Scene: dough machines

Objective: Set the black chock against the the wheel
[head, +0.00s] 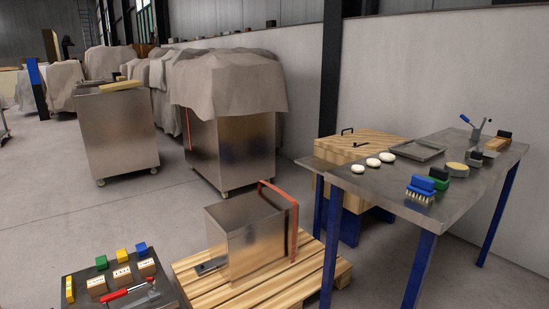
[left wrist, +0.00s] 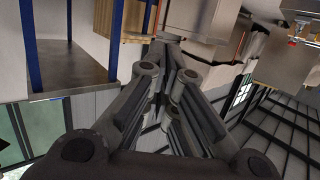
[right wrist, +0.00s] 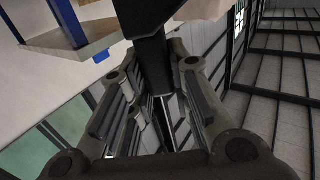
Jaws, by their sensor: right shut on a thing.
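My right gripper (right wrist: 155,75) is shut on a black block-like thing (right wrist: 150,62) in the right wrist view, which looks like the black chock; its far end runs up past the fingers. My left gripper (left wrist: 167,60) shows in the left wrist view with its fingers drawn together and nothing seen between them. Neither gripper shows in the head view. Small caster wheels show under the draped steel cabinet, one at its front corner (head: 225,195), and under the open steel cabinet, one at its front left (head: 101,182). No chock is visible against these wheels.
A wooden pallet (head: 190,279) with a steel box (head: 235,240) stands in front. A blue-legged table (head: 450,195) with brushes and a tray is at the right. A dark tray (head: 85,280) with small blocks is at lower left.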

